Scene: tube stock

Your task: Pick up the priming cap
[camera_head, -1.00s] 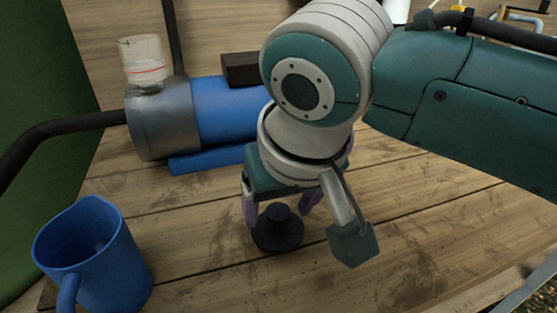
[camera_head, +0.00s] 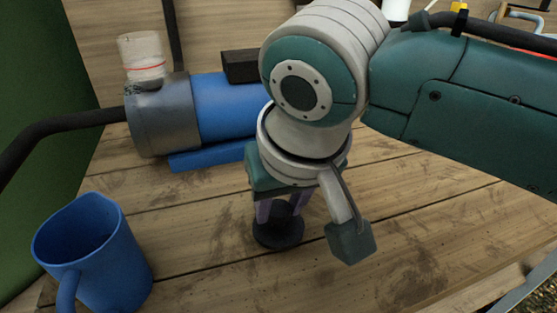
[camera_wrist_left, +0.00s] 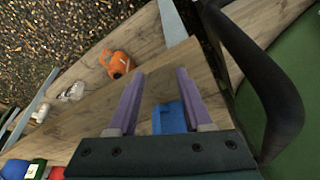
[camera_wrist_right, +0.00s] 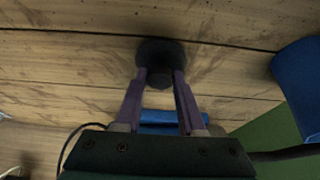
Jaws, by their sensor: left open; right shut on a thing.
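The priming cap (camera_head: 278,238), a dark round disc with a knob on top, sits on the wooden table below my right gripper (camera_head: 281,208). The purple fingers are shut on the knob from both sides. The right wrist view shows the cap's disc (camera_wrist_right: 160,50) and knob between the fingertips (camera_wrist_right: 161,78), resting flat on the planks as far as I can tell. My left gripper (camera_wrist_left: 160,72) shows only in the left wrist view. Its fingers are apart with nothing between the tips, and it is away from the cap.
A blue mug (camera_head: 95,255) stands at the front left. A blue-and-silver pump (camera_head: 165,118) with a clear cup (camera_head: 142,62) on top and a black hose (camera_head: 60,127) is behind. An orange object (camera_wrist_left: 117,64) lies on planks in the left wrist view. Table right of the cap is clear.

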